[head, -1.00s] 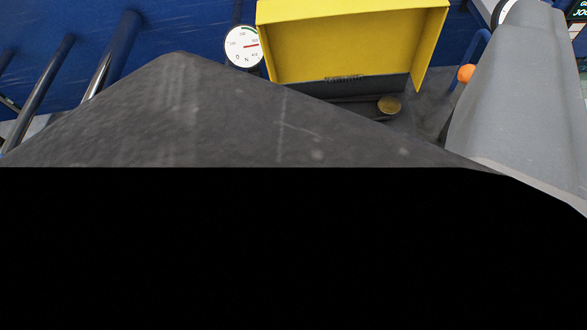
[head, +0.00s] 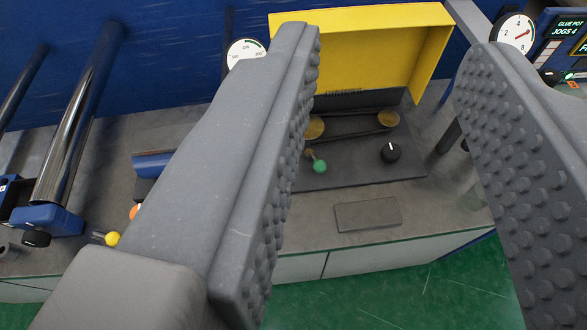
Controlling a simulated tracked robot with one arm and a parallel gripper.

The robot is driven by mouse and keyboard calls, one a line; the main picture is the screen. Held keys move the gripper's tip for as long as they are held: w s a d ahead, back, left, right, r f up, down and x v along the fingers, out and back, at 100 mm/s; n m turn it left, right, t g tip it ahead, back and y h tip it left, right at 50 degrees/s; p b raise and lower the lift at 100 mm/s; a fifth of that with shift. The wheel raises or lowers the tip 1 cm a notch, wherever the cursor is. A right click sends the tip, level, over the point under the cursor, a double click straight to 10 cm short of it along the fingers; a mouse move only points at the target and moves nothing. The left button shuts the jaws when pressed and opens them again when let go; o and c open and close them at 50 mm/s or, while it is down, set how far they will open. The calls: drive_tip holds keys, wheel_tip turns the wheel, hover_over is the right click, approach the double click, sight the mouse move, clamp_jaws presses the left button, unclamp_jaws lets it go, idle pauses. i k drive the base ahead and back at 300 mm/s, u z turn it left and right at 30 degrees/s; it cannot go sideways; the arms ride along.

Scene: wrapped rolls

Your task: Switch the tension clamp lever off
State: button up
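My gripper (head: 396,45) is wide open in the head view, with nothing between its two studded grey fingers. No readable label marks the tension clamp lever. A short lever with a green ball (head: 319,166) stands on a dark plate (head: 350,180) between the fingers, close to the left finger in the picture. A lever with a yellow ball (head: 112,239) is at the lower left. An orange knob (head: 134,211) is partly hidden by the left finger. I cannot tell which of these is the clamp lever.
A yellow guard (head: 370,20) stands behind two brass pulleys with a belt. A black knob (head: 390,152) sits on the plate. A white gauge (head: 244,52) is partly covered by the left finger. Metal rollers (head: 75,130) are at left. The bench front is clear.

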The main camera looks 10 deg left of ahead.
sight(319, 166)
drive_tip(key=u, duration=0.05)
drive_tip(key=k, duration=1.35)
drive_tip(key=z, duration=0.45)
drive_tip(key=i, duration=1.8)
drive_tip(key=u, duration=0.6)
drive_tip(key=i, duration=0.35)
drive_tip(key=u, duration=0.35)
